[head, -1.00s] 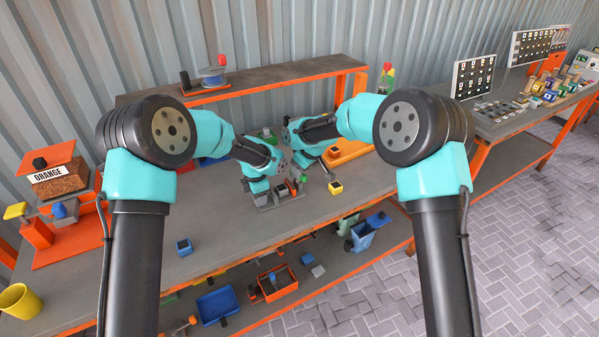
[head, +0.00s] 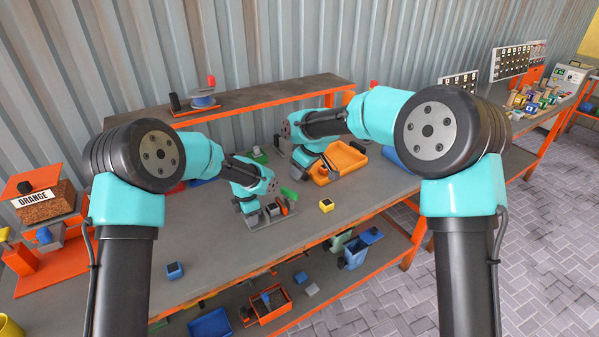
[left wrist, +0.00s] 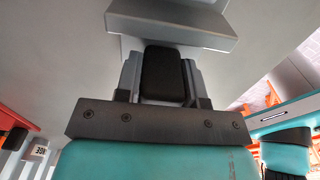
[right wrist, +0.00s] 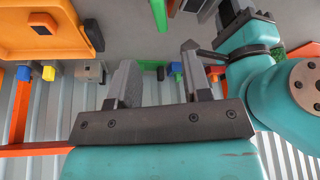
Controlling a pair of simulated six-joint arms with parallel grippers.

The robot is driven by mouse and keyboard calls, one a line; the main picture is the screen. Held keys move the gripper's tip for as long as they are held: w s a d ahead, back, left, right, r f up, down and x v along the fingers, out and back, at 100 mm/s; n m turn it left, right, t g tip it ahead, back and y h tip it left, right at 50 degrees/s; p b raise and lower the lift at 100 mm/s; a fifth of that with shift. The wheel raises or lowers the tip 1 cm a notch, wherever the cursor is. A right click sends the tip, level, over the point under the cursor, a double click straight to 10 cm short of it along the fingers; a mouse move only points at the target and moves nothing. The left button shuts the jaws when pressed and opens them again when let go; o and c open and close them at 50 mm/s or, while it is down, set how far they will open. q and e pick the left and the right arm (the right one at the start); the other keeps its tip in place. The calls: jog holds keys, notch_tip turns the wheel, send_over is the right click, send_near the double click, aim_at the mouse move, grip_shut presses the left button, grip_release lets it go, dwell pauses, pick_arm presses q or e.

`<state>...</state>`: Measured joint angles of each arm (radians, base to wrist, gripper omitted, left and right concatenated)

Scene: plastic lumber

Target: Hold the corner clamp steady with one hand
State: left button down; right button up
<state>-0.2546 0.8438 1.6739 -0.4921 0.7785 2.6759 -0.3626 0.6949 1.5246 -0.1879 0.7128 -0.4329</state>
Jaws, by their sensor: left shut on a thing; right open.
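The grey corner clamp (head: 268,219) lies on the workbench, left of the yellow block. In the left wrist view the clamp's grey body (left wrist: 172,28) and a black block-shaped part (left wrist: 163,75) show. My left gripper (left wrist: 163,82) is shut on that black part, one finger on each side. In the head view my left gripper (head: 262,212) is low over the clamp, partly hiding it. My right gripper (right wrist: 160,75) is open, with nothing between its fingers. In the head view my right gripper (head: 328,168) is beside the orange tray, apart from the clamp.
An orange tray (head: 322,180) lies behind the clamp to the right. A yellow block (head: 326,206) stands right of the clamp and a blue block (head: 174,270) at the front left. A raised shelf (head: 250,100) runs along the back. The bench's front left is mostly clear.

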aim_at(290, 191)
jog(key=shift+s+d+f+t+y, duration=0.6)
jog(key=shift+d+f+t+y, duration=0.1)
jog(key=shift+f+t+y, duration=0.1)
jog(key=shift+s+d+f+t+y, duration=0.55)
jog(key=shift+d+f+t+y, duration=0.15)
jog(key=shift+y, duration=0.1)
jog(key=shift+a, duration=0.1)
jog(key=x, duration=1.2)
grip_shut()
